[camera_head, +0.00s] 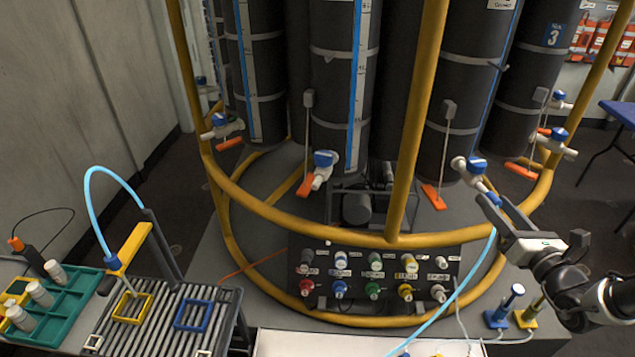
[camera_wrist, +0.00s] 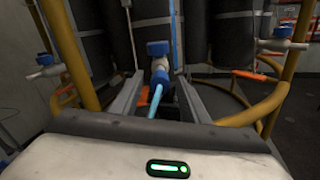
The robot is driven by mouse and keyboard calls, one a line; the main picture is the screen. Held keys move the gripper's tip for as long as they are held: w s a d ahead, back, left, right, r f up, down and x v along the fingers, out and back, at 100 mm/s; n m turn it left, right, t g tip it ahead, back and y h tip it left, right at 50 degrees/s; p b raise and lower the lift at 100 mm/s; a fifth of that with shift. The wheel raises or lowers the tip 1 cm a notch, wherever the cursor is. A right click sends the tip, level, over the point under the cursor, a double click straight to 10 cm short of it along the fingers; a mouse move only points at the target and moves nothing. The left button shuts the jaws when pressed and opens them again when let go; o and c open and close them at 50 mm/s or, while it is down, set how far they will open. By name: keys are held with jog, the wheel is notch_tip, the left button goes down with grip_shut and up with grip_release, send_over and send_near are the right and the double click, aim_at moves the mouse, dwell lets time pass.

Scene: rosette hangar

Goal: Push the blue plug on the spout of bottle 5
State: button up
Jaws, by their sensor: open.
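My gripper (camera_head: 488,200) is at the right in the head view, at a white spout with a blue valve handle (camera_head: 477,164) on a dark bottle (camera_head: 463,100). No number 5 is readable on it. In the wrist view the two fingers stand apart, one on each side of the blue plug (camera_wrist: 159,82), with a gap on both sides. The plug carries a light blue hose (camera_wrist: 154,104). It lines up with the white spout (camera_wrist: 160,65) under the blue handle (camera_wrist: 158,48) and appears to meet its end. How far on it sits cannot be told.
Yellow rails (camera_head: 400,240) curve around the bottles. An orange tag (camera_head: 434,197) hangs beside the spout. Below is a panel of coloured knobs (camera_head: 374,285). A slatted rack (camera_head: 165,318) and green tray (camera_head: 70,305) stand at the left. Another plug (camera_head: 113,262) with hose is there.

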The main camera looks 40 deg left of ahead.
grip_shut()
jog(key=p+v, duration=0.1)
jog(key=v, duration=0.5)
dwell(1.2)
jog(key=s+d+r+m+t+h+p, duration=0.2)
jog(key=s+d+p, duration=0.1)
jog(key=d+p, duration=0.2)
jog(key=s+d+r+m+t+h+p, duration=0.2)
jog(key=s+d+r+h+p, duration=0.1)
jog(key=d, duration=0.5)
jog(key=shift+s+d+p, duration=0.3)
jog(key=shift+s+p, duration=0.3)
jog(key=shift+p, duration=0.35)
